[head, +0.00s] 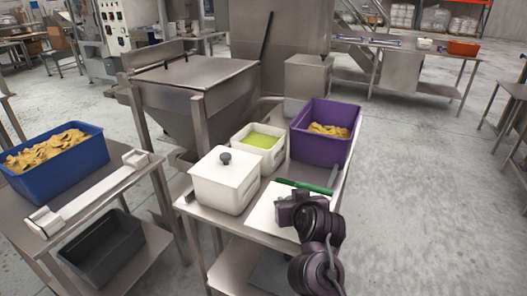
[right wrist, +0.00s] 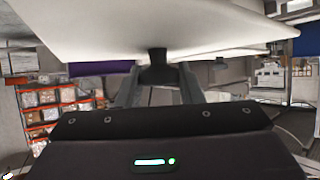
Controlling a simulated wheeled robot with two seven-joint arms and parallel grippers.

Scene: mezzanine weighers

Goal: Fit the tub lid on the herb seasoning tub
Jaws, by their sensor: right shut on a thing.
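The open white tub (head: 236,143) with green seasoning in it stands on the steel table. The white tub lid (head: 264,209) is a flat square plate, held nearer to me than that tub and to its right. My right gripper (head: 296,209) is shut on its dark knob; the wrist view shows the knob (right wrist: 157,68) between the fingers and the lid (right wrist: 160,30) beyond them. The gripper hides part of the lid in the head view. My left gripper is not in view.
A second white tub (head: 222,190) with its own knobbed lid stands in front of the open one. A purple crate (head: 318,146) of chips is to the right, with a green object (head: 305,187) before it. A blue crate (head: 52,178) stands on the left table.

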